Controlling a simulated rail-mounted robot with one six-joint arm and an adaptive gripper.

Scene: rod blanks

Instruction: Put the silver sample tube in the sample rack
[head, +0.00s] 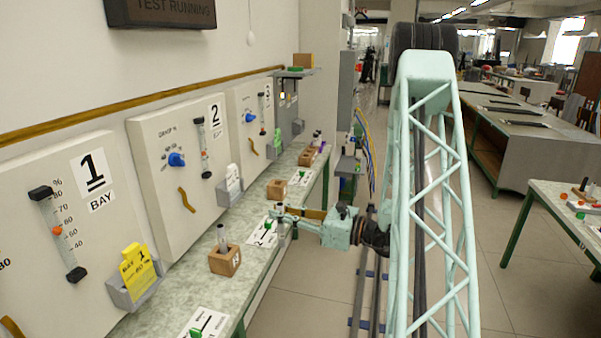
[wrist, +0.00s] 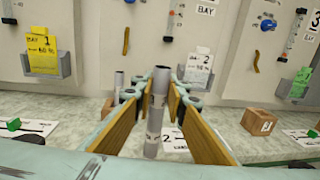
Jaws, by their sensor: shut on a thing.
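My gripper (head: 281,220) is low over the bench by the bay 2 wall panel. In the wrist view its two wooden-faced fingers (wrist: 159,88) are shut on a silver tube (wrist: 155,122). The tube is upright, with its lower end in front of a white card. A wooden block rack (head: 224,261) stands nearer the head camera, left of my gripper, with a grey tube (head: 222,236) upright in it. That tube also shows behind my left finger (wrist: 118,82). I cannot tell which block is the sample rack.
Another wooden block (head: 276,190) stands farther along the bench (head: 255,208); a block also shows right of my fingers (wrist: 260,121). A third block (head: 306,157) is farther back. Wall card holders (head: 133,291) stick out above the bench. Flat cards with green pieces (head: 204,325) lie between.

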